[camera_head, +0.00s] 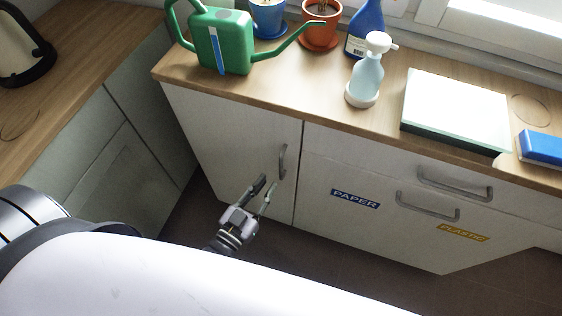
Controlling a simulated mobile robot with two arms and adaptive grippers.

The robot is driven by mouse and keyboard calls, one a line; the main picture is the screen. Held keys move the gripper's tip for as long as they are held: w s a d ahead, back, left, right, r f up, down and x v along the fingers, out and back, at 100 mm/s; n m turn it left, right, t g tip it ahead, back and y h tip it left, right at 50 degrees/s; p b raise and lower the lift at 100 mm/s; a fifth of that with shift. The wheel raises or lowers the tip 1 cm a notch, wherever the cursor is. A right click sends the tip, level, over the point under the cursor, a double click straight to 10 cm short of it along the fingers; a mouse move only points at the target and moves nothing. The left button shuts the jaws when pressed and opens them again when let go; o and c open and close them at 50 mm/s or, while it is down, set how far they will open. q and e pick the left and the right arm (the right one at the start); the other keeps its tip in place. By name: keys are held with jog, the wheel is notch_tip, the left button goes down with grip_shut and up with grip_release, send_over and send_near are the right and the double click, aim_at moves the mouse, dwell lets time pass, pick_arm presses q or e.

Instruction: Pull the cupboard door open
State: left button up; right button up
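The white cupboard door (225,140) is at the left of the counter front and looks closed. Its upright grey handle (283,161) sits near the door's right edge. My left gripper (265,190) is in front of the door, just below and left of the handle. Its two fingers are spread apart and nothing shows between them. From this view I cannot tell how far the fingertips are from the handle. My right gripper is not in view.
Drawers right of the door carry a PAPER label (355,199), a PLASTIC label (463,233) and bar handles (455,184). On the counter stand a green watering can (224,42), plant pots, a spray bottle (366,76) and a white-topped box (456,108).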

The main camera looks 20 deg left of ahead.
aim_at(280, 166)
pick_arm(q)
jog(key=x, duration=0.7)
jog(key=shift+w, duration=0.3)
jog(key=shift+w+d, duration=0.15)
jog(key=shift+w, duration=0.25)
jog(key=c, duration=0.4)
grip_shut()
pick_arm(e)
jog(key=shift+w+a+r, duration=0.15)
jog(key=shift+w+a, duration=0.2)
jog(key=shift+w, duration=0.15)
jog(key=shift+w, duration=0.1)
